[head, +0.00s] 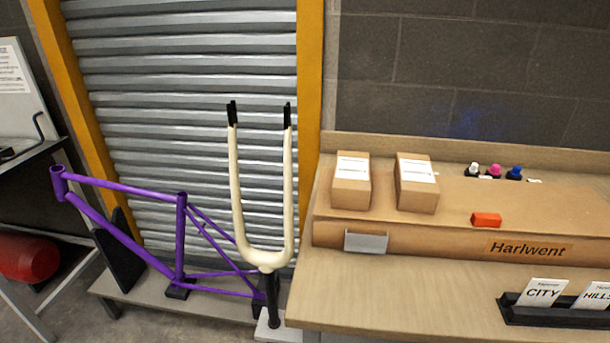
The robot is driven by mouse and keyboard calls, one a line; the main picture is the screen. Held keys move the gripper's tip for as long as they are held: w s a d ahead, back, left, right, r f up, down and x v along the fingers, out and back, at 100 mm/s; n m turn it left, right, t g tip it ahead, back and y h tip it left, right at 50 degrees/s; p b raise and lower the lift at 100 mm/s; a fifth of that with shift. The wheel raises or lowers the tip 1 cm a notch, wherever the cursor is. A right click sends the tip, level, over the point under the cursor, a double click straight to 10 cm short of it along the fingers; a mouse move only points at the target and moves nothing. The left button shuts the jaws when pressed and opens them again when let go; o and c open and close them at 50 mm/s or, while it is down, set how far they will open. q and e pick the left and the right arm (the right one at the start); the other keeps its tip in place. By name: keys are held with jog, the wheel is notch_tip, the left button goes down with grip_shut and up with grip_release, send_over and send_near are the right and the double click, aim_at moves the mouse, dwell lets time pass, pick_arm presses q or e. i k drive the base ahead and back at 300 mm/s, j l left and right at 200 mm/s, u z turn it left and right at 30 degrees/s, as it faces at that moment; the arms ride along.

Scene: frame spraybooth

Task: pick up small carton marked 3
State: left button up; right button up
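The left carton (350,191) and the right carton (417,194) each carry a white label on top. The print on the labels is too small to read, so I cannot tell which one is marked 3. The cartons are apart from each other, with a narrow gap between them. Neither of my grippers is in view.
An orange block (486,219) lies right of the cartons; several capped bottles (493,171) stand behind. A black card holder (560,316) is front right. A cream fork (266,256) stands upright left of the bench, by a purple frame (180,240).

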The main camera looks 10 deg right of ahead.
aim_at(351, 189)
jog(key=j+z, duration=0.1)
jog(key=z, duration=0.4)
jog(key=i+j+z, duration=0.15)
jog(key=j+z, duration=0.25)
jog(key=j, duration=0.4)
jog(key=i, duration=0.05)
